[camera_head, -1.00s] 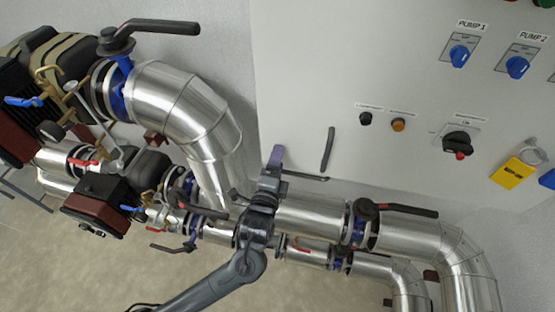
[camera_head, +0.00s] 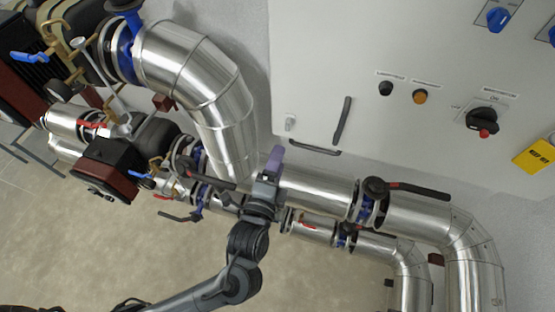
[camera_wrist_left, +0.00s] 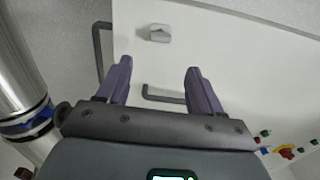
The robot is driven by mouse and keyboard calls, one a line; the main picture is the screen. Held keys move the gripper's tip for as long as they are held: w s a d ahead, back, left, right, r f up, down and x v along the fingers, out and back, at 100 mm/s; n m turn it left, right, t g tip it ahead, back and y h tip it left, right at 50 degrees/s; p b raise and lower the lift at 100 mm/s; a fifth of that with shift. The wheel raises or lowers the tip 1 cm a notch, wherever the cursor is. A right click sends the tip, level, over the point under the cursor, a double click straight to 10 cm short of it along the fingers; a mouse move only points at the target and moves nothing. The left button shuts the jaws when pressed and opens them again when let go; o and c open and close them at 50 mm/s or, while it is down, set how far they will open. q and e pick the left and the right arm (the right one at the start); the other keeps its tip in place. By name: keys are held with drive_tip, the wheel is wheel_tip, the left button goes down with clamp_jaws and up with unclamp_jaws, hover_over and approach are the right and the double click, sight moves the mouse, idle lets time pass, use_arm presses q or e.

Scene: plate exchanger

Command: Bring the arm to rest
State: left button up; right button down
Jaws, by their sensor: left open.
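My left arm rises from the bottom in the head view. Its left gripper (camera_head: 274,157) has purple fingers and sits in front of the silver pipe, below the cabinet's lower edge. In the left wrist view the two purple fingers (camera_wrist_left: 158,66) stand wide apart with nothing between them. They point toward the white cabinet face (camera_wrist_left: 225,65). My right gripper is not in view.
The white cabinet (camera_head: 320,50) carries dark handles (camera_head: 343,121), a small latch (camera_wrist_left: 158,33), and several knobs (camera_head: 482,119). Silver pipes (camera_head: 315,188) with valve levers (camera_head: 418,190) run close beside the gripper. Bare floor (camera_head: 110,245) lies at lower left.

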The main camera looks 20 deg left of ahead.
use_arm(q)
drive_tip(key=shift+f, duration=0.1)
drive_tip(key=s+a+f+n+g+h, duration=0.2)
drive_tip(key=s+a+f+n+g, duration=0.3)
drive_tip(key=s+f, duration=0.55)
drive_tip(key=s+a+f+n+g, duration=0.1)
drive_tip(key=s+f+n+g, duration=0.4)
drive_tip(key=s+n+g, duration=0.4)
drive_tip(key=shift+s+a+f, duration=0.4)
drive_tip(key=shift+s, duration=0.05)
